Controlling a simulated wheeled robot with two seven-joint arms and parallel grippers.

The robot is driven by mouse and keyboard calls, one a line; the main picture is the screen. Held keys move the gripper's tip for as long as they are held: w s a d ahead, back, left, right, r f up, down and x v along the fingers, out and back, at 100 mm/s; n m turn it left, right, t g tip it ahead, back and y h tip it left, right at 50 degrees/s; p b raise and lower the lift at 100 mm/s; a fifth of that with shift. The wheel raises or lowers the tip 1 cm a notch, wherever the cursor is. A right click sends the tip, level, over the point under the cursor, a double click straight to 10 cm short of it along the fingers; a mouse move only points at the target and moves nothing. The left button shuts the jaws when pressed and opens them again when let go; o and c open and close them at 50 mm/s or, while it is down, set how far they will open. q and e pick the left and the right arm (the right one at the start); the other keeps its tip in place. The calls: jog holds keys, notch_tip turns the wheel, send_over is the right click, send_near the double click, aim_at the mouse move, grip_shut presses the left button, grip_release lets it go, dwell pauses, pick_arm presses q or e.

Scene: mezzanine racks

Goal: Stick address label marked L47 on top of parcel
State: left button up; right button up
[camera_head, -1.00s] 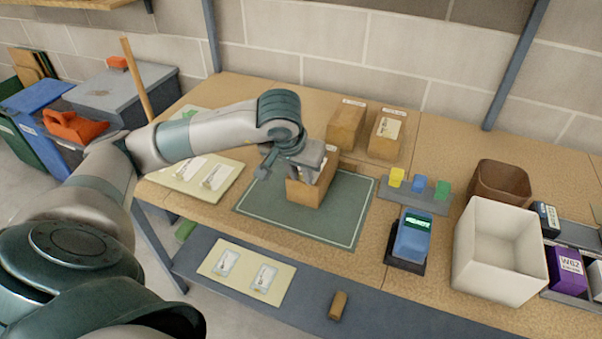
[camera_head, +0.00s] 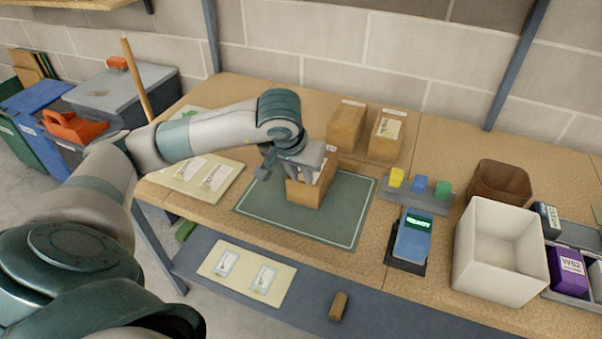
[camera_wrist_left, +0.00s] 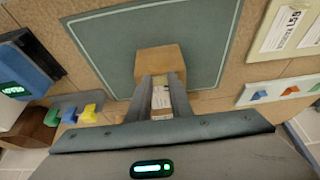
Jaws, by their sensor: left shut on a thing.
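The parcel (camera_head: 311,193), a brown cardboard box, stands on the green mat (camera_head: 270,204). My left gripper (camera_head: 309,177) is directly over it, fingers pointing down at its top. In the left wrist view, the gripper (camera_wrist_left: 163,84) is shut on a small pale label (camera_wrist_left: 162,100) with the parcel (camera_wrist_left: 160,62) just beyond the fingertips. The label's print is too small to read, and I cannot tell whether it touches the parcel. My right gripper is not in view.
Two other labelled boxes (camera_head: 346,126) (camera_head: 384,139) stand behind the mat. A label sheet (camera_head: 198,178) lies left, another (camera_head: 246,272) in front, lower down. A blue device (camera_head: 411,237), coloured blocks (camera_head: 420,184) and a white bin (camera_head: 497,268) stand right. The mat's front is clear.

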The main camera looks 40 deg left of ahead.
pick_arm(q)
jog(key=o, duration=0.8)
jog(key=shift+s+f, duration=0.1)
jog(key=shift+o, duration=0.2)
jog(key=o, duration=0.3)
jog(key=shift+r+p, duration=1.3)
jog(key=shift+r, duration=2.3)
